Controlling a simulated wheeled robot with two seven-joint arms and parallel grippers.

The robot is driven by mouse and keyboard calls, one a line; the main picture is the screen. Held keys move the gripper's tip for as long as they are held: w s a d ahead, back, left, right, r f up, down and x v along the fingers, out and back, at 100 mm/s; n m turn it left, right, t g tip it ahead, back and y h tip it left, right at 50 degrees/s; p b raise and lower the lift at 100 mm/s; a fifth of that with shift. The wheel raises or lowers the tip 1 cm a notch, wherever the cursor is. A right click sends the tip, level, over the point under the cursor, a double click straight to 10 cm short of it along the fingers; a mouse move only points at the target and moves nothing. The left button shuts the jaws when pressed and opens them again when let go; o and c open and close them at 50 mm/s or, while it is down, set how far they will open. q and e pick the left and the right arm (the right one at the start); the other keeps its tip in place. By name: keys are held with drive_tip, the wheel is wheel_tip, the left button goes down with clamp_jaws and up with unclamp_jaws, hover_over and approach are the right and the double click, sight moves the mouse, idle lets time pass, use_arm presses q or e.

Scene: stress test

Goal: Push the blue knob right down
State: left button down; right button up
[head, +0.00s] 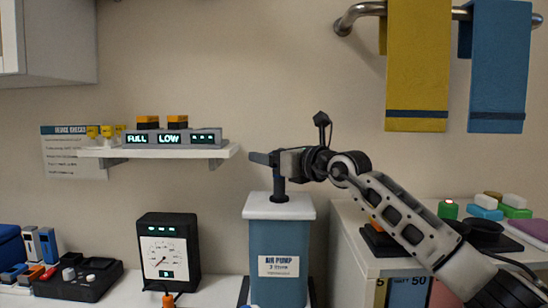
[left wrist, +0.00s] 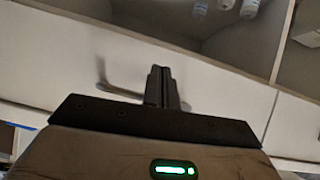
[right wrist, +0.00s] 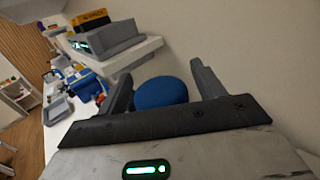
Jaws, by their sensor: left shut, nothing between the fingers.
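The air pump (head: 278,235) is a blue box with a white top (head: 279,206) and a dark rod standing up from it. The blue knob (right wrist: 160,93) shows in the right wrist view between the fingers of my right gripper (right wrist: 160,82). Those fingers are spread, with a gap seen on the right side of the knob; I cannot tell if the left finger touches it. In the head view my right gripper (head: 267,159) is level at the top of the rod and hides the knob. My left gripper (left wrist: 164,88) is shut and empty, seen only in the left wrist view.
A wall shelf (head: 160,152) with display boxes is left of the pump. A gauge (head: 168,252) stands below it. A white cabinet (head: 345,235) is close on the pump's right. Yellow (head: 417,65) and blue (head: 499,65) towels hang from a rail.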

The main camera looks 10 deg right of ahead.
drive_tip(key=shift+f, duration=0.1)
drive_tip(key=shift+s+d, duration=0.2)
use_arm(q)
drive_tip(key=shift+d+f+t+b, duration=0.3)
drive_tip(key=shift+f+b, duration=0.6)
drive_tip(key=shift+b, duration=1.45)
use_arm(e)
drive_tip(key=v, duration=1.5)
drive_tip(key=shift+s, duration=0.25)
